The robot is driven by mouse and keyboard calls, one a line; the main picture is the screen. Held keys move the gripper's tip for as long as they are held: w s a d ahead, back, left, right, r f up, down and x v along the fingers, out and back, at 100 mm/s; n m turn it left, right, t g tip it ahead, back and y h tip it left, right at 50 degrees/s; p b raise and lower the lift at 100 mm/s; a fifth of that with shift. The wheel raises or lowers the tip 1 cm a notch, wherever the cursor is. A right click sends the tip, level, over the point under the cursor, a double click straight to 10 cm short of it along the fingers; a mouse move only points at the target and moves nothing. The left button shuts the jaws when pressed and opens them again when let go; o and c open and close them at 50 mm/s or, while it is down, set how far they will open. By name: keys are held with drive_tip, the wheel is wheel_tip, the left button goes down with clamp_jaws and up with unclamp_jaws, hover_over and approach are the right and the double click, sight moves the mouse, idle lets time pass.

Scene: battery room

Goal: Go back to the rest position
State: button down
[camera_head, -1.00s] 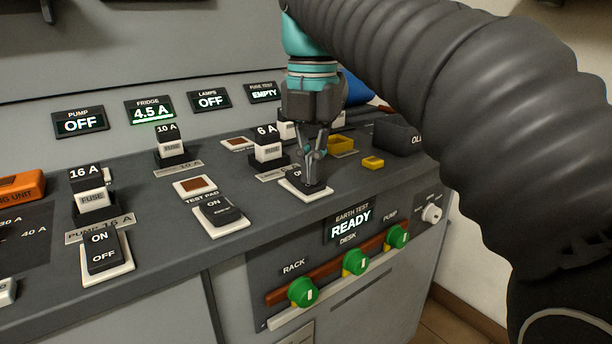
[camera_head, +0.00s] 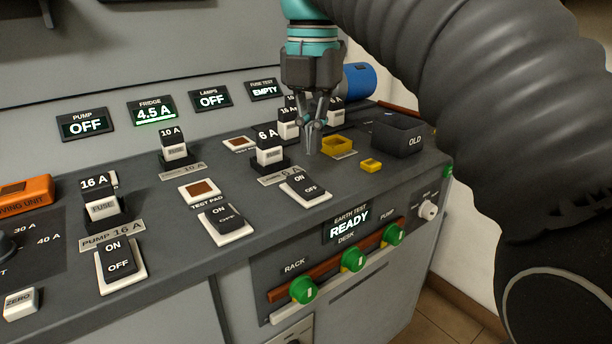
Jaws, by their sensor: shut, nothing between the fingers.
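My gripper (camera_head: 311,150) is shut and empty, pointing down. It hangs over the grey panel top, above and behind the right-hand ON/OFF rocker switch (camera_head: 306,187) and apart from it. A 6 A fuse (camera_head: 269,150) stands in its holder just left of the fingers. The yellow open tray (camera_head: 338,147) is just to the right of the fingers. My gripper partly hides the fuses behind it. My arm comes in from the upper right.
A dark OLD bin (camera_head: 398,137) and a blue cylinder (camera_head: 359,80) stand at the right. More fuses stand left, such as the 16 A fuse (camera_head: 102,205). Rocker switches (camera_head: 229,222) line the front edge. Green knobs (camera_head: 353,258) stick out of the front face.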

drive_tip(key=shift+r, duration=0.55)
drive_tip(key=shift+s+d+f+m, duration=0.25)
drive_tip(key=shift+d+f+m, duration=0.15)
drive_tip(key=shift+m, duration=0.3)
drive_tip(key=s+d+f+m+t, duration=0.2)
drive_tip(key=s+d+f+m, duration=0.2)
drive_tip(key=f+m, duration=0.4)
drive_tip(key=s+d+f+m+t, duration=0.1)
drive_tip(key=s+d+f+m, duration=0.3)
drive_tip(key=f+m, duration=0.4)
drive_tip(key=s+d+f+m+t, duration=0.2)
drive_tip(key=s+d+f+m, duration=0.2)
drive_tip(key=f+m, duration=0.4)
drive_tip(key=s+m, duration=0.1)
drive_tip(key=m, duration=0.4)
drive_tip(key=shift+s+f+t, duration=0.15)
drive_tip(key=shift+f+t, duration=0.1)
drive_tip(key=shift+t, duration=0.05)
